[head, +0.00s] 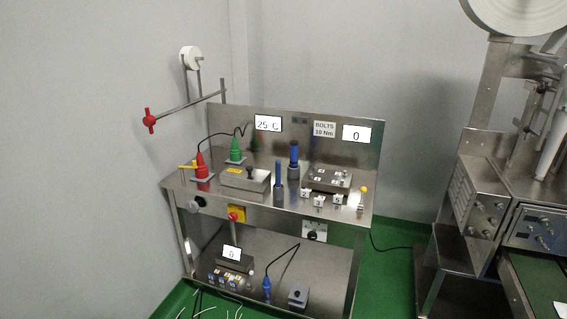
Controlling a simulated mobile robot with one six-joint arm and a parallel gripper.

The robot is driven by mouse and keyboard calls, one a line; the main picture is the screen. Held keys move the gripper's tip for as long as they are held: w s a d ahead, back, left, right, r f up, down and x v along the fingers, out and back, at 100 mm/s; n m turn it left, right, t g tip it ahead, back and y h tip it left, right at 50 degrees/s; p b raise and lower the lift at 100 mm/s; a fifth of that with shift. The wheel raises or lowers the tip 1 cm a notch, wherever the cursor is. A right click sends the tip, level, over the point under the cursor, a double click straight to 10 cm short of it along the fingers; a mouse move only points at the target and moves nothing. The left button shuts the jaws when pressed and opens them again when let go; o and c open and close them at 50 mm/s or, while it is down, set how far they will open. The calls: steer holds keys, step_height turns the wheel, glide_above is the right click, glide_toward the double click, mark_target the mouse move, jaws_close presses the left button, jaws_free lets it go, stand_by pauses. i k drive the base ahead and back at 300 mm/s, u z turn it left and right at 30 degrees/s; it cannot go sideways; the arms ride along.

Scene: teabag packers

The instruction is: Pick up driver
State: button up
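Which tool is the driver is not certain from this view. A second blue upright tool or cylinder (278,174) with a dark lower part stands nearer the front edge. A smaller blue tool (266,286) with a black cable stands on the lower shelf. All appear upright, and nothing is holding them. My gripper is not in this view.
The steel bench (330,214) also carries a red corded tool (201,168), a green one (235,152), a metal box (246,180) and a plate with bolts (329,179). A machine (487,190) stands right; green floor lies between.

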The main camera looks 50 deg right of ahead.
mark_target(293, 144)
steer(key=z, duration=0.15)
steer(key=i, duration=0.95)
steer(key=u, duration=0.1)
